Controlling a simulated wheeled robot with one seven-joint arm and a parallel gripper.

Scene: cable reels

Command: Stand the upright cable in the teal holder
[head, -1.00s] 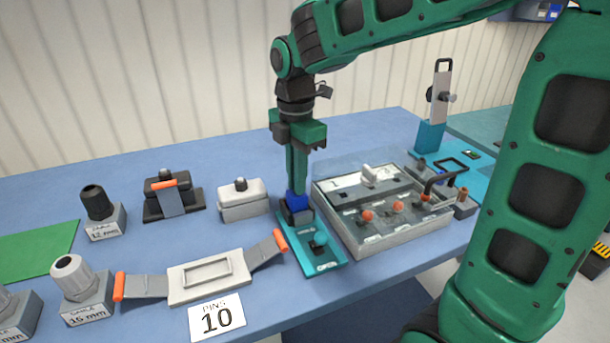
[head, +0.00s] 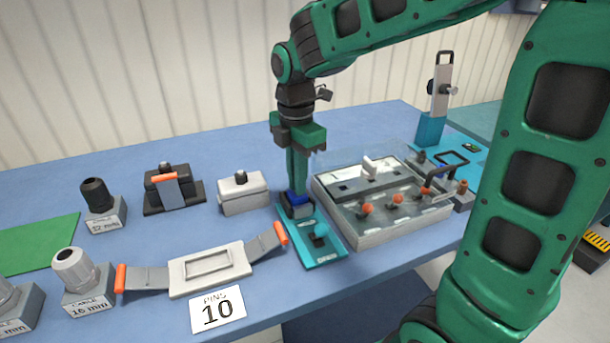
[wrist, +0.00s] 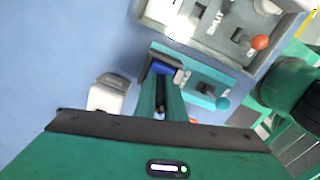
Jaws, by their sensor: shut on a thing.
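My gripper (head: 297,186) points straight down over the far end of a teal plate (head: 322,256), which I take to be the teal holder. Its fingers are shut on a slim upright piece, mostly hidden between them. In the wrist view a small dark and brownish end (wrist: 160,109) shows between the fingers; it appears to be the upright cable. A blue part (head: 297,197) sits at the fingertips, on a dark block (head: 298,211) on the plate. The blue part also shows in the wrist view (wrist: 163,68). How deep the cable sits is hidden. A teal knob (head: 320,231) stands nearer on the plate.
A clear-covered grey box (head: 380,235) with orange knobs stands close on the right. A white block (head: 243,194) and a black clamp (head: 173,188) are to the left. A grey frame with orange handles (head: 210,266) lies in front. Free blue table lies behind.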

